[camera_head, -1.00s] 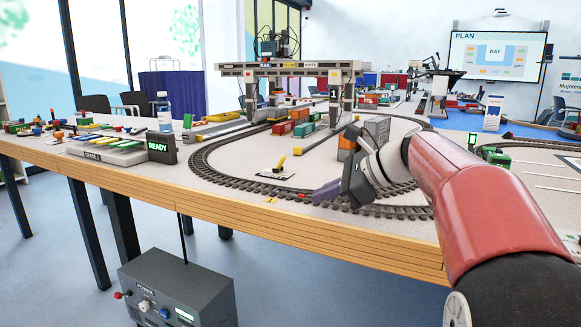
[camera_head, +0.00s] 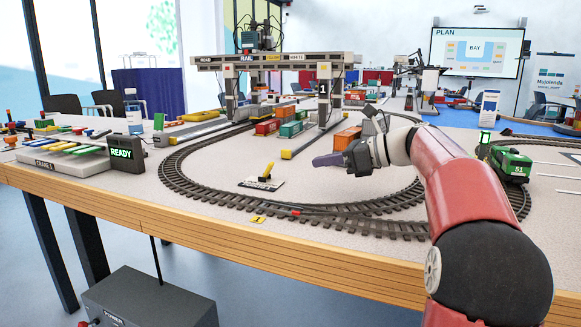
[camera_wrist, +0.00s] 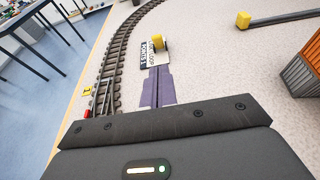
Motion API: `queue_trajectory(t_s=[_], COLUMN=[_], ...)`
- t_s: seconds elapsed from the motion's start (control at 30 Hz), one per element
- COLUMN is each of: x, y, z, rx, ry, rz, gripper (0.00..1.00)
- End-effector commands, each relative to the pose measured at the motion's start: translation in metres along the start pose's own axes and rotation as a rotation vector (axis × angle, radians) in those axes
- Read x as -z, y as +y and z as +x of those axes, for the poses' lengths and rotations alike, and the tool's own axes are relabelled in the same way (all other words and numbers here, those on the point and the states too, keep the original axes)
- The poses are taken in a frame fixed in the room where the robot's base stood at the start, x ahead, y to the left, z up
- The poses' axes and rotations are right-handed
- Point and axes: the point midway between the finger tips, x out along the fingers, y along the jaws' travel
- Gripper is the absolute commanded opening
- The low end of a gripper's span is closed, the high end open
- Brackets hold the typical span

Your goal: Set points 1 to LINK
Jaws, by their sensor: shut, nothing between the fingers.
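The points lever is a yellow handle (camera_head: 267,171) on a small white-and-dark plate (camera_head: 259,183) inside the track loop. In the head view the handle leans up to the right. In the wrist view the yellow handle (camera_wrist: 160,43) stands at the right side of the plate (camera_wrist: 145,55), whose print looks like POINTS and LINK, small and partly unclear. My gripper (camera_head: 325,160) is shut and empty, with purple fingers, right of the lever and apart from it in the head view. In the wrist view the fingers (camera_wrist: 158,80) point toward the plate; their height above the table is unclear.
The track (camera_head: 180,180) loops around the lever, with a red piece (camera_head: 295,213) and a yellow tag (camera_head: 258,219) near its front. A gantry crane (camera_head: 275,62), containers (camera_head: 347,138) and a green locomotive (camera_head: 511,165) stand nearby. A READY display (camera_head: 122,154) stands left.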

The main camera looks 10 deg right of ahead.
Motion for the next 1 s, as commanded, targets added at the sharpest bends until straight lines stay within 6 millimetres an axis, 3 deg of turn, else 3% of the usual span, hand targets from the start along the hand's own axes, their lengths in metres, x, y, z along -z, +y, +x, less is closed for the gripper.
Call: queue_trajectory(t_s=[0.6, 1.0], x=[0.001, 0.000], y=[0.001, 0.000], z=[0.091, 0.100], rx=[-0.002, 0.000], ry=[0.000, 0.000], rz=[-0.002, 0.000], gripper=[0.00, 0.00])
